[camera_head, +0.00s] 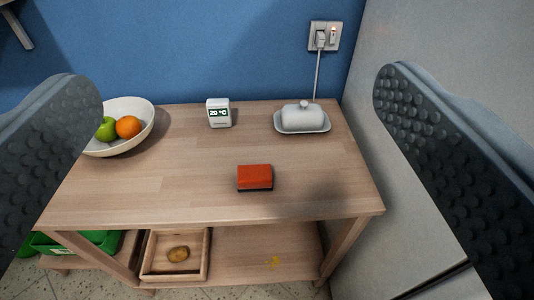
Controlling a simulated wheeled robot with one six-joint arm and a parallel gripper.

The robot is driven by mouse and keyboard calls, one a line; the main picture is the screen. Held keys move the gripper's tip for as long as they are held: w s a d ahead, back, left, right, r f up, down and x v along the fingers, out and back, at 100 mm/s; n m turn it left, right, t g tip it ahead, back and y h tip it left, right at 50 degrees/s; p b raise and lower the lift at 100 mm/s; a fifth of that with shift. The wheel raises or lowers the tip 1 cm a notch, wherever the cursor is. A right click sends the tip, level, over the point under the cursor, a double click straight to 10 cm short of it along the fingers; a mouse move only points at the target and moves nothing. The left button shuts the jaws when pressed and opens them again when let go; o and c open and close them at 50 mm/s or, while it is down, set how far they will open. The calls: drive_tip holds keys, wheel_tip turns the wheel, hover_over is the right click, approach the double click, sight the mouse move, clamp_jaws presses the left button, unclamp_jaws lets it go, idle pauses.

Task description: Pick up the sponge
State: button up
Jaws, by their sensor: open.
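The sponge (255,177) is a small red-orange block with a dark underside. My gripper (238,95) is open and empty. Its two dark, studded fingers stand wide apart at the left and right of the picture. The sponge shows between them, farther away, and neither finger touches it. The sponge is in full view.
A white bowl (142,122) with fruit stands at the left, partly behind my left finger. A wooden tray (205,262) is on the lower shelf. A grey panel is on the right.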

drive_tip(key=shift+o, duration=0.5)
drive_tip(key=shift+w, duration=0.1)
drive_tip(key=g, duration=1.6)
hover_over(254, 173)
drive_tip(key=s, duration=0.2)
wheel_tip(254, 173, down, 20)
drive_tip(key=f, duration=0.7)
drive_tip(key=w+f, duration=0.1)
drive_tip(key=f, duration=0.3)
drive_tip(key=shift+d+f, duration=0.15)
drive_tip(key=shift+d, duration=0.1)
drive_tip(key=shift+w+a+f, duration=0.1)
drive_tip(key=shift+w+f, duration=0.1)
drive_tip(key=shift+f, duration=0.7)
drive_tip(key=shift+w+a+f, duration=0.1)
drive_tip(key=shift+w+f, duration=0.15)
drive_tip(key=shift+f, duration=0.6)
drive_tip(key=shift+w+f, duration=0.2)
drive_tip(key=shift+f, duration=0.7)
drive_tip(key=shift+c, duration=0.5)
drive_tip(key=c, duration=1)
